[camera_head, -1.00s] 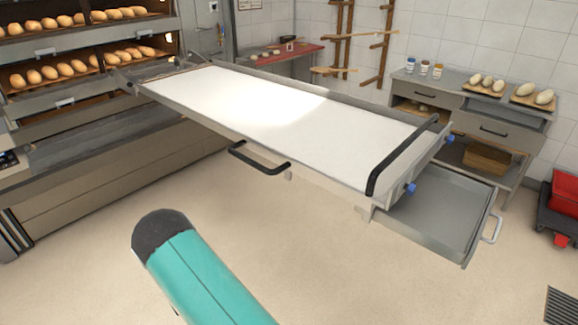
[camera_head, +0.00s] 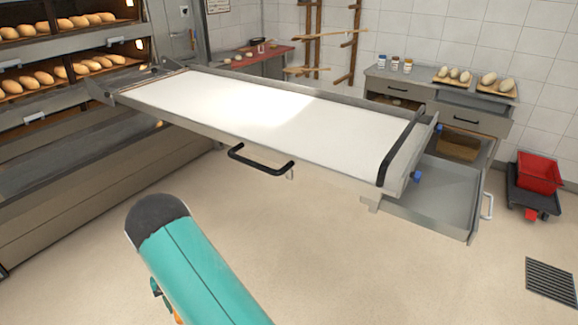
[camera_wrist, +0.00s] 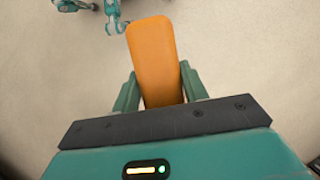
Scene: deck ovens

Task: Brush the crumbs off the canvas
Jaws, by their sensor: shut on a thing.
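The canvas (camera_head: 225,112) is a long white sheet on a metal loader frame that reaches out from the ovens. I cannot make out any crumbs on it at this size. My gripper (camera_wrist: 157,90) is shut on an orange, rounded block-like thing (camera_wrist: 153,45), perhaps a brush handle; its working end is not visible. In the head view a bit of orange (camera_head: 177,317) shows low under my teal arm, near the floor and well below and in front of the canvas.
A black handle (camera_head: 262,163) sticks out from the loader's near side, and a black bar crosses its right end (camera_head: 400,148). A grey tray (camera_head: 435,195) lies below that end. Deck ovens with bread (camera_head: 40,75) stand left. A red bin (camera_head: 538,172) stands right. The floor in front is clear.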

